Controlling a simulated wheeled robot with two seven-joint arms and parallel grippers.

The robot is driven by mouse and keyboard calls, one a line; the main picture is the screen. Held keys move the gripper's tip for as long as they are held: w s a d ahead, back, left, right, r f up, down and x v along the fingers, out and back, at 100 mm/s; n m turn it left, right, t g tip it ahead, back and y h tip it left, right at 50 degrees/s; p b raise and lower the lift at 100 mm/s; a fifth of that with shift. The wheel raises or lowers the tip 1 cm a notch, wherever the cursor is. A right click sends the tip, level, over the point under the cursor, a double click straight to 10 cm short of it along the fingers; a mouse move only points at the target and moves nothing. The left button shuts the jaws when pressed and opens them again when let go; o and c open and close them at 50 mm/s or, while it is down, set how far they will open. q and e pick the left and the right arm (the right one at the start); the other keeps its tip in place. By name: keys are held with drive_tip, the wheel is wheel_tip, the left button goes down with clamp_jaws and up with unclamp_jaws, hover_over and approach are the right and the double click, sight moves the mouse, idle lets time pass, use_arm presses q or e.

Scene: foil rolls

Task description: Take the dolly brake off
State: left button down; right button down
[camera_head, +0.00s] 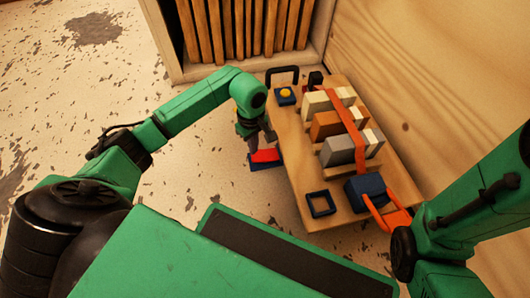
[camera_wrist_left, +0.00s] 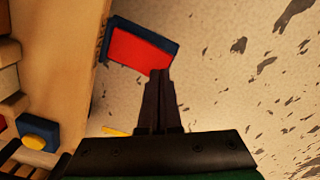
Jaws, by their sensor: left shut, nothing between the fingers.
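The wooden dolly (camera_head: 290,170) stands right of centre in the head view. A red pedal in a blue frame (camera_head: 266,156), which looks like the brake, sits low at its left side. The pedal also shows in the left wrist view (camera_wrist_left: 137,50), beside the dolly's edge (camera_wrist_left: 85,60). My left gripper (camera_head: 269,138) is shut and empty, just above the pedal in the head view. In the left wrist view its fingertips (camera_wrist_left: 159,74) overlap the pedal's lower right edge; I cannot tell whether they touch. My right arm shows at the right, its gripper out of view.
Several blocks (camera_head: 325,124) lie on the dolly under an orange strap (camera_head: 350,125). A blue block with an orange lever (camera_head: 390,215) is at its near right corner. A yellow button on a blue base (camera_head: 286,94) is at the far end. A slatted wooden rack (camera_head: 240,30) stands behind. Floor is clear at left.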

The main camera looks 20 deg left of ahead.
use_arm(q)
drive_tip(key=shift+f+b, duration=0.95)
drive_tip(key=shift+f, duration=0.4)
wheel_tip(320, 180, up, 7)
drive_tip(key=p, duration=0.6)
drive_tip(key=shift+r, duration=0.15)
